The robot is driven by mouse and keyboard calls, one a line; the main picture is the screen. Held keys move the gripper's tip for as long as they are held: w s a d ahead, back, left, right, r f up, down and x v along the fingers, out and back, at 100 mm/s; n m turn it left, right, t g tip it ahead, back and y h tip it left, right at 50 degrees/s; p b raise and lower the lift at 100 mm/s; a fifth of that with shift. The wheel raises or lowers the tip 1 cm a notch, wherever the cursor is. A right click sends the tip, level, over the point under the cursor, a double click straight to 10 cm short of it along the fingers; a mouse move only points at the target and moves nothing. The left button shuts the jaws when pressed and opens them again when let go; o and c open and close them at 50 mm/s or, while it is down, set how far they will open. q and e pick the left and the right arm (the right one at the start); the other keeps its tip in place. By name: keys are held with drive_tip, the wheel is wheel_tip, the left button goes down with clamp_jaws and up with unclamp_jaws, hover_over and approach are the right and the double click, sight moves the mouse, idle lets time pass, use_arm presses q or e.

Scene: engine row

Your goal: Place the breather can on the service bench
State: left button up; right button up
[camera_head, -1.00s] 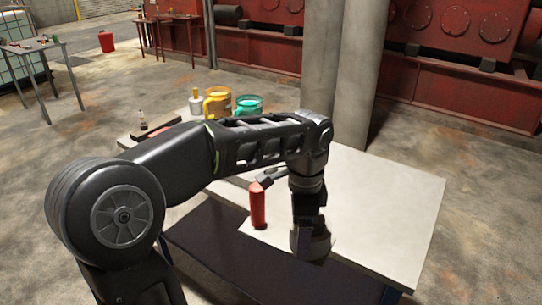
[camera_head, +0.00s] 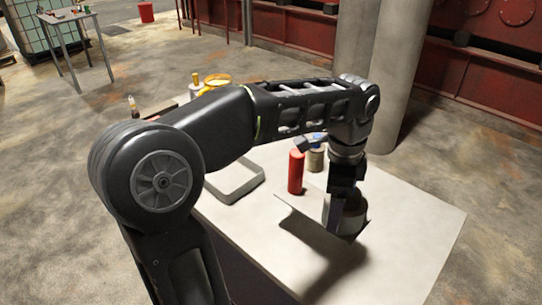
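A grey-brown cylinder (camera_head: 356,221), which I take to be the breather can, is at the fingers of my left gripper (camera_head: 346,208). The gripper points straight down over the pale top of the service bench (camera_head: 420,212). One dark finger crosses the front of the can and seems closed on it; the far finger is hidden. The can stands upright, at or very near the bench top; I cannot tell whether it touches. A dark shadow of the arm falls beside it. My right gripper is not in view.
A red bottle (camera_head: 296,173) and a small jar with a blue lid (camera_head: 316,158) stand left of the can. A grey tray (camera_head: 236,194) and a yellow mug (camera_head: 217,80) are farther left. The bench's right part is clear. Concrete columns (camera_head: 402,90) rise behind.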

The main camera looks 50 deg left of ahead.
use_arm(q)
drive_tip(key=shift+w, duration=0.4)
drive_tip(key=shift+r, duration=0.1)
drive_tip(key=shift+s, duration=0.1)
drive_tip(key=shift+f, duration=3.15)
drive_tip(key=shift+f, duration=1.9)
